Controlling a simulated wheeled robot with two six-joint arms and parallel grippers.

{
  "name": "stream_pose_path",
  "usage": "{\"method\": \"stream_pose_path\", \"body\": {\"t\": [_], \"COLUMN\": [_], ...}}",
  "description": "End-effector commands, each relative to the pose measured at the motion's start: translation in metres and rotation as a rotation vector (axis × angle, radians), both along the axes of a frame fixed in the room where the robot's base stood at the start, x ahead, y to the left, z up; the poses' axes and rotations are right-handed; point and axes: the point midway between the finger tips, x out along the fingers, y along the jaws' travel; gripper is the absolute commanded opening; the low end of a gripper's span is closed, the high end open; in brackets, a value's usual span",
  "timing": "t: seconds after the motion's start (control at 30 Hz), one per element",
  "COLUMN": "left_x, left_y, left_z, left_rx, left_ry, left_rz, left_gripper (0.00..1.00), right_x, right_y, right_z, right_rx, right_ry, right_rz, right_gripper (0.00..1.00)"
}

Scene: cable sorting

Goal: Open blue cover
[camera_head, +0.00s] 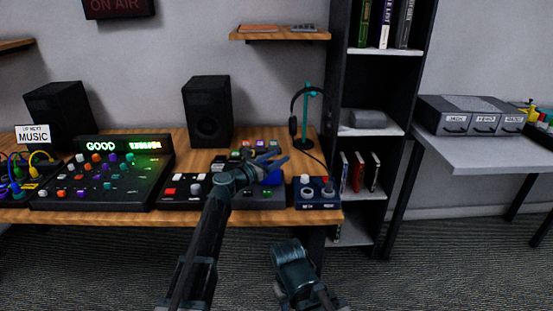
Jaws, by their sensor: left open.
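A small blue piece (273,178), which looks like the blue cover, shows on a dark panel at the table's front, right of centre. It is partly hidden by my left gripper (272,160). My left gripper is open, with its fingers just above and behind the blue piece, pointing right. I cannot tell whether they touch it. How far the cover is raised is unclear. My right arm shows only as a dark link at the bottom centre; its fingers do not show.
A dark blue box with knobs (317,192) stands right of the blue piece. A button panel (186,190) and a mixer (103,178) stand left. A headphone stand (308,115) and a speaker (208,111) are behind. A black shelf (338,75) rises at the right.

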Motion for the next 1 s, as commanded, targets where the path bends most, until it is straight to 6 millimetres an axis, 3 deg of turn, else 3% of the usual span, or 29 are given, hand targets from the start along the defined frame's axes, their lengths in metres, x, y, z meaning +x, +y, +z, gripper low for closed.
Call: {"method": "stream_pose_path", "body": {"t": [0.23,0.53,1.0], "left_x": [0.0001,0.0,0.0], "left_y": [-0.0004,-0.0003,-0.0001], "left_z": [0.0,0.0,0.0], "left_rx": [0.0,0.0,0.0], "left_ry": [0.0,0.0,0.0], "left_rz": [0.0,0.0,0.0], "left_gripper": [0.55,0.01,0.0], "right_x": [0.0,0.0,0.0], "right_y": [0.0,0.0,0.0], "right_z": [0.0,0.0,0.0], "right_rx": [0.0,0.0,0.0], "right_ry": [0.0,0.0,0.0], "right_rz": [0.0,0.0,0.0], "right_gripper": [0.5,0.5,0.5]}}
